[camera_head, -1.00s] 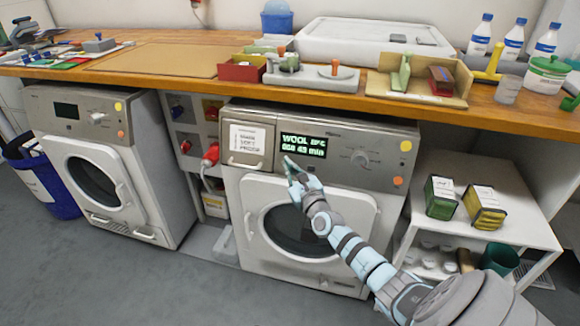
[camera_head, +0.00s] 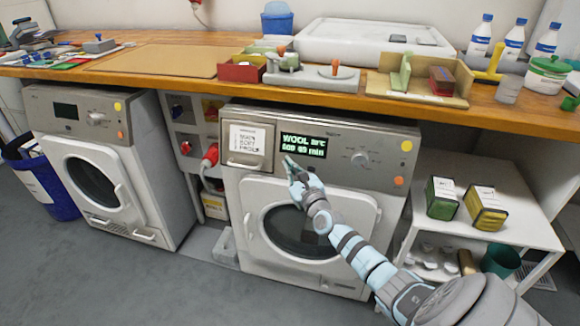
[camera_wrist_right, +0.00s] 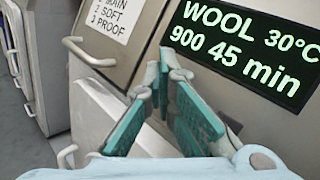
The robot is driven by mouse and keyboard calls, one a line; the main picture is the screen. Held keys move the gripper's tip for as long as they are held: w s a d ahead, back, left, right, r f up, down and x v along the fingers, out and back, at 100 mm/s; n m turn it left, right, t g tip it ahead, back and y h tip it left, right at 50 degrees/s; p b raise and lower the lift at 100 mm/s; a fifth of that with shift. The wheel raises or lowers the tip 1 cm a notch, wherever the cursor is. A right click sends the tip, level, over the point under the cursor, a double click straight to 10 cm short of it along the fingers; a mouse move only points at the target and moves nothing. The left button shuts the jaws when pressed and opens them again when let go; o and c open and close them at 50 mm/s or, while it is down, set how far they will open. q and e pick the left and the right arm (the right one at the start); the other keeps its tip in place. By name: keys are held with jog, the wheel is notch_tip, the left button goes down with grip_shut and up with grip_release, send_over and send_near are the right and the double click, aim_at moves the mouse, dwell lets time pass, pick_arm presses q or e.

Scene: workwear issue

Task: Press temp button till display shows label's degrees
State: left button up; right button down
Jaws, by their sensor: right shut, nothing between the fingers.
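The right-hand washing machine has a lit display (camera_head: 303,146). In the right wrist view the display (camera_wrist_right: 250,45) reads WOOL 30°C, 900, 45 min. My right gripper (camera_head: 289,162) is shut and empty, its fingertips at the panel just below the display's left end. In the wrist view its teal fingers (camera_wrist_right: 164,75) meet in front of the panel, left of the display; whether they touch it I cannot tell. The temp button cannot be made out; the gripper may cover it. No garment label with degrees is readable. My left gripper is out of view.
The drawer front (camera_head: 249,146) left of the display carries a MAIN, SOFT, PROOF label. A round knob (camera_head: 360,159), a yellow button (camera_head: 407,146) and an orange button (camera_head: 399,181) sit to the right. The worktop (camera_head: 345,98) overhangs above the panel.

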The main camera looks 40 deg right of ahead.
jog(key=shift+s+a+r+p, duration=0.25)
jog(key=shift+s+a+p, duration=0.15)
jog(key=shift+a+p, duration=0.3)
jog(key=shift+d, duration=0.1)
jog(key=s+a+p, duration=0.1)
jog(key=a+r+p, duration=0.1)
jog(key=p, duration=0.1)
jog(key=s+a+p, duration=0.1)
jog(key=a, duration=0.1)
jog(key=shift+s+r, duration=0.25)
jog(key=shift+s, duration=0.1)
dwell(1.4)
